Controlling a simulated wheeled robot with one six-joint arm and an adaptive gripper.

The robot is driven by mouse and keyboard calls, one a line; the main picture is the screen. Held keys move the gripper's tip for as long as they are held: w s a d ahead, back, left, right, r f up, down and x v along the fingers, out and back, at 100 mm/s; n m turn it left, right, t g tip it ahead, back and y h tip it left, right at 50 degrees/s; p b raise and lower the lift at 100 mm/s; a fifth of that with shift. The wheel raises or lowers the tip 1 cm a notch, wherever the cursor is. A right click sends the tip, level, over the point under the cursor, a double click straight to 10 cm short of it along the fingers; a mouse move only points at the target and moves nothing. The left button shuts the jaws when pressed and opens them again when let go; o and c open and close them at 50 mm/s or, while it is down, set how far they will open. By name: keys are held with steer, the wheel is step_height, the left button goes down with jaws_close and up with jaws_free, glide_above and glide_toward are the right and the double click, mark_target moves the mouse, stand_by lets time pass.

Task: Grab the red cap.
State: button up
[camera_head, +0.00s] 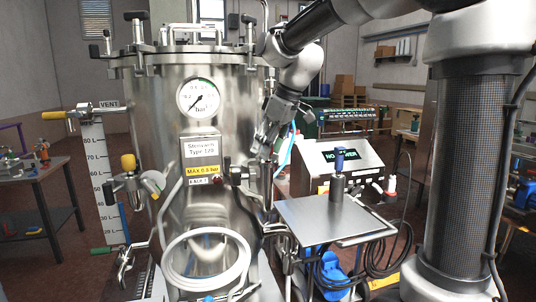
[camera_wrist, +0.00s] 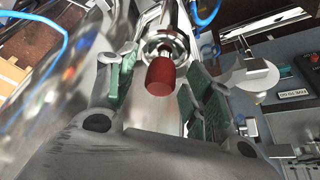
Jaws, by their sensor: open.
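In the wrist view a red cap (camera_wrist: 161,77) sits on the end of a metal fitting (camera_wrist: 165,45). My gripper (camera_wrist: 160,85) is open, with its green-padded fingers on either side of the cap. I see gaps between the cap and both fingers, so nothing is held. In the head view my gripper (camera_head: 266,140) is at the right side of the steel tank (camera_head: 160,120). I cannot make out the red cap for certain in the head view.
The tank carries a pressure gauge (camera_head: 198,97) and a yellow-handled valve (camera_head: 128,163). A metal shelf (camera_head: 318,222) with a blue-topped part stands to the right, before a control box (camera_head: 342,158). Blue hoses (camera_wrist: 205,14) run near the fitting.

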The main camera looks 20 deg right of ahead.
jaws_close()
